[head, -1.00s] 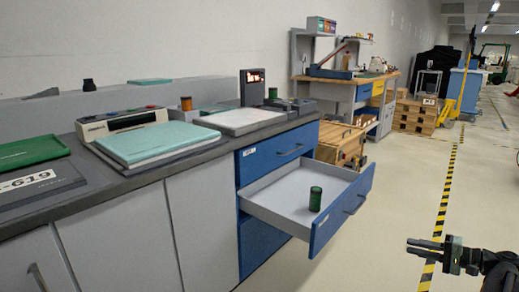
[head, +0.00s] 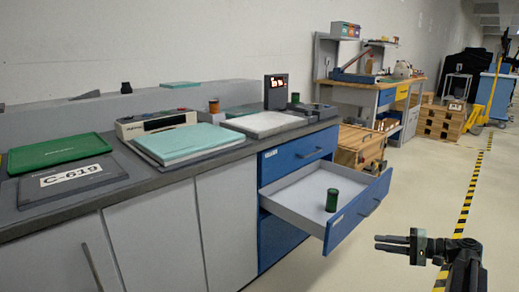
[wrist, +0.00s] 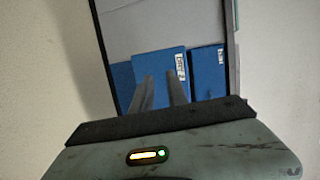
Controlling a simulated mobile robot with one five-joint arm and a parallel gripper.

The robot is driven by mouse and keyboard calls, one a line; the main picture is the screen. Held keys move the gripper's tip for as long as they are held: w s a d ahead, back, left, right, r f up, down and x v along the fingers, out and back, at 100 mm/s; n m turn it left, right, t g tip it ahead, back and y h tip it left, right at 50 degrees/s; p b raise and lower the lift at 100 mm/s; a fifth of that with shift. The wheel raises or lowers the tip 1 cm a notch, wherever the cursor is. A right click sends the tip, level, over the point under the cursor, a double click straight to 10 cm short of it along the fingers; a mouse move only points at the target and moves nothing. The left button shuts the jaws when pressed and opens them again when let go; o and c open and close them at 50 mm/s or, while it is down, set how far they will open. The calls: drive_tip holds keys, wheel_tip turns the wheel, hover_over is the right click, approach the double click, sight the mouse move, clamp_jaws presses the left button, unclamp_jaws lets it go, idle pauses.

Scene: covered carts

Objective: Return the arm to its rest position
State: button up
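My gripper (head: 380,243) is at the lower right of the head view, in front of the open drawer and apart from it, over the floor. Its two fingers point left with a gap between them and nothing held. In the wrist view the fingers (wrist: 162,85) also stand apart, with blue drawer fronts (wrist: 160,72) beyond them. The dark arm bends down behind the gripper toward the bottom edge of the head view.
The blue drawer (head: 345,230) is pulled out, with a green cylinder (head: 332,200) upright inside. The counter (head: 110,198) bears a teal book-like slab (head: 185,143), a green tray (head: 60,150) and a C-619 plate (head: 70,176). Floor at right is clear, with a striped line (head: 468,195).

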drive_tip(key=w+a+n+g+h+p, duration=0.1)
drive_tip(key=a+n+g+p, duration=0.45)
drive_tip(key=a, duration=2.05)
drive_tip(key=s+a+f+n+g+h+p, duration=0.1)
drive_tip(key=s+a+f+g+h+p, duration=0.35)
drive_tip(key=s+a+h, duration=0.5)
drive_tip(key=d+f+t+h, duration=0.1)
drive_tip(key=d+f+h, duration=0.15)
drive_tip(key=d, duration=0.35)
wheel_tip(320, 180, up, 37)
drive_tip(key=d+p, duration=0.1)
drive_tip(key=p, duration=3.7)
